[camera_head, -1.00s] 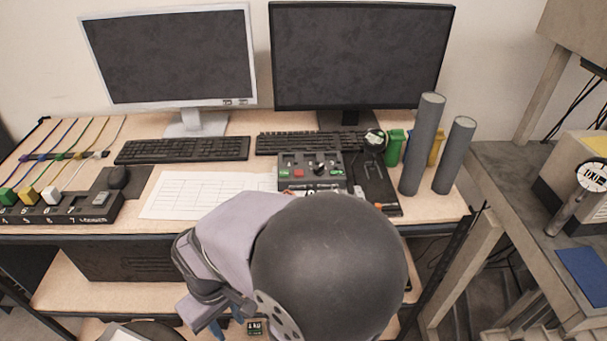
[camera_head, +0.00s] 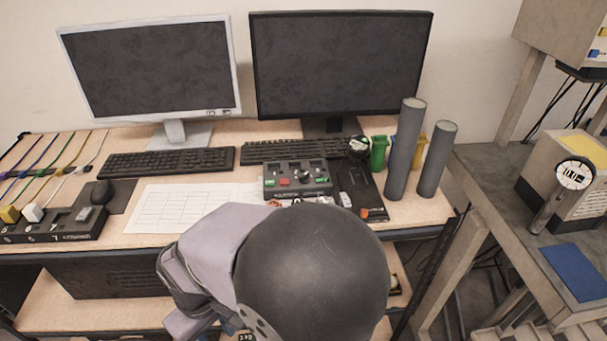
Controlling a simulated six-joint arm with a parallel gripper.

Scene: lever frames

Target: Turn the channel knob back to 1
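A dark control box (camera_head: 297,180) sits on the desk in front of the black keyboard, near the middle of the picture. Its top has small dials, a red button, green buttons and a small dark knob (camera_head: 305,177). The box is too small in view to read any numbers or tell where the knob points. My arm's large dark round joint and pale link fill the lower middle, in front of the box. No gripper fingers can be made out; my gripper seems hidden by the arm or outside the picture.
Two tall grey cylinders (camera_head: 405,150) stand right of the box, beside green and yellow containers. A black tray (camera_head: 361,182) lies just right of the box. A white sheet (camera_head: 175,207) lies to its left. Two monitors stand behind. A grey side table (camera_head: 500,205) is at the right.

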